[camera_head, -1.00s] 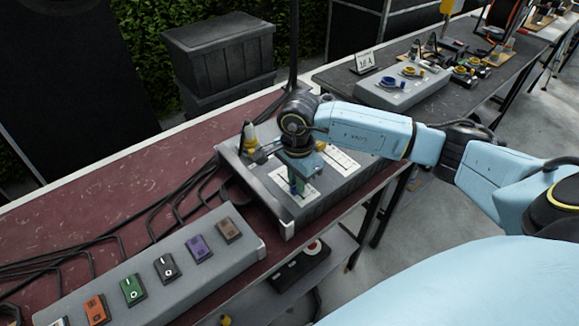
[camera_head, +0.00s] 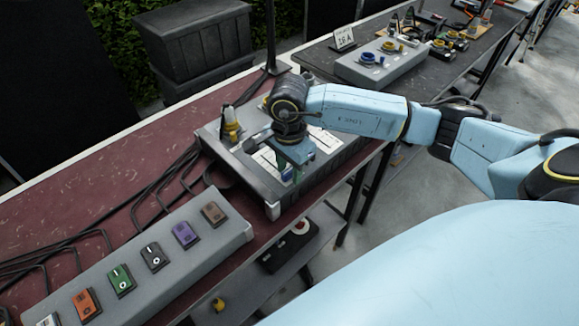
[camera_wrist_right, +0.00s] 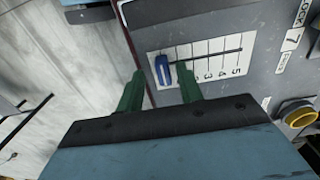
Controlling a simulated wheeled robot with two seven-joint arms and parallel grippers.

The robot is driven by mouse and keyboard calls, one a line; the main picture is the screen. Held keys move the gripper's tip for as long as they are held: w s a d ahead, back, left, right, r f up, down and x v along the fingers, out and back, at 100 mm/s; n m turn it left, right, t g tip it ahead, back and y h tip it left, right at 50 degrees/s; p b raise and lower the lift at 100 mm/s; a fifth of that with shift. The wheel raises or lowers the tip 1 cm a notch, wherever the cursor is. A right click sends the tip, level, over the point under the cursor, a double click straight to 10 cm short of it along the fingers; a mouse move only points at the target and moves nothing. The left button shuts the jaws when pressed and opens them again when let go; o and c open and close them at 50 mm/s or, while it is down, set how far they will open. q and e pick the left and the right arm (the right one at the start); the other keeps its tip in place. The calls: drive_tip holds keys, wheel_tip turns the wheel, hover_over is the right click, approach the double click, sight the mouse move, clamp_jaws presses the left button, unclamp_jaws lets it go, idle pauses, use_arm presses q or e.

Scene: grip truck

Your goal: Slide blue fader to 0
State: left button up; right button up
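The blue fader (camera_wrist_right: 163,72) stands in a dark slot on a white scale plate (camera_wrist_right: 205,58) in the right wrist view. It is at the left end of the slot, left of the printed 3, 4 and 5. My right gripper (camera_wrist_right: 160,70) is open, its two green fingers apart, one tip on each side of the fader. Whether either finger touches it I cannot tell. In the head view, my right gripper (camera_head: 291,172) points down over the grey fader panel (camera_head: 235,165) and largely hides the fader. My left gripper is not in view.
A grey switch box (camera_head: 165,260) with several coloured rocker switches lies left of the fader panel on the dark red table (camera_head: 95,190). Black cables run behind it. A yellow-ringed button (camera_wrist_right: 298,112) is right of the scale. A second table with a knob panel (camera_head: 375,65) is beyond.

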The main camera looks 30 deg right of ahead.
sight(289, 172)
wheel_tip(289, 172, up, 13)
drive_tip(key=shift+r, duration=0.15)
idle(0.6)
